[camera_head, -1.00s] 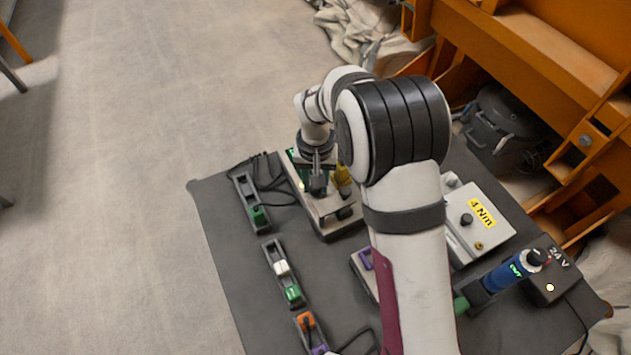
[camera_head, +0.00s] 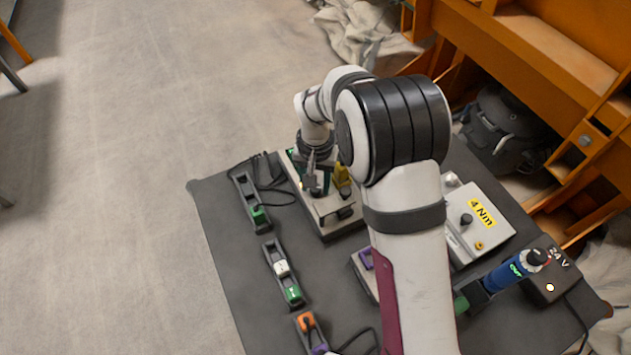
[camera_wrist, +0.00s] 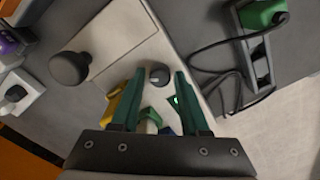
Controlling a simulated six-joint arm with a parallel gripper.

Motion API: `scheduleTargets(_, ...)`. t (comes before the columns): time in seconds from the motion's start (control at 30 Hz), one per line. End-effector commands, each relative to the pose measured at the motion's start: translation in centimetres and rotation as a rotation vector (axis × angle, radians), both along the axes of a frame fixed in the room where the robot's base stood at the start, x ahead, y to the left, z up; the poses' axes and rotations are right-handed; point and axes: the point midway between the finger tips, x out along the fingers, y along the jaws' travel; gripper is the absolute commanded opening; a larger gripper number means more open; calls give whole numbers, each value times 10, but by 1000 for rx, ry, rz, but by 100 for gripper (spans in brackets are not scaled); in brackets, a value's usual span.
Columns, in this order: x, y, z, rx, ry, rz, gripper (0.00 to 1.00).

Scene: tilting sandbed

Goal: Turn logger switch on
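The logger looks to be the pale box (camera_head: 340,223) at the back of the dark table, partly hidden by my arm. In the wrist view its pale top (camera_wrist: 128,55) carries a small round black switch (camera_wrist: 159,75) with a light mark and a larger black knob (camera_wrist: 70,68). A small green light or display (camera_wrist: 174,99) shows beside the right finger. My gripper (camera_wrist: 157,78) has two teal fingers, apart, with the small switch showing between their tips. I cannot tell whether they touch it. In the head view my gripper (camera_head: 311,184) is over the box.
A yellow part (camera_head: 342,175) stands close beside my gripper. Black holders with a green plug (camera_head: 259,214), a white plug (camera_head: 281,268) and an orange plug (camera_head: 305,320) line the left side, with loose cables. A "4 Nm" box (camera_head: 485,232) and a "24 V" box (camera_head: 552,282) stand right.

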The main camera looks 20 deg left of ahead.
Motion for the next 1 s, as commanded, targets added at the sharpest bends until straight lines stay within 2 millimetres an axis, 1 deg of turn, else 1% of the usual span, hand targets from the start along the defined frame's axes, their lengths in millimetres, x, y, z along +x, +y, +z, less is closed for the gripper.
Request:
scheduleTargets(0.03, 0, 0, 0, 0, 0, 0, 56)
scheduleTargets(0.07, 0, 0, 0, 0, 0, 1, 61)
scheduleTargets(0.1, 0, 0, 0, 0, 0, 1, 64)
scheduleTargets(0.37, 0, 0, 1, 0, -1, 1, 64)
scheduleTargets(0.47, 1, 0, 10, 0, -2, 2, 64)
scheduleTargets(0.57, 1, 1, 34, 3, -5, 1, 64)
scheduleTargets(0.7, 1, 1, 81, 4, -6, 1, 64)
scheduleTargets(0.8, 1, 0, 112, 3, -6, 1, 64)
scheduleTargets(0.9, 0, 0, 135, 1, -4, 1, 64)
scheduleTargets(1.0, 0, 0, 150, 1, -2, 1, 64)
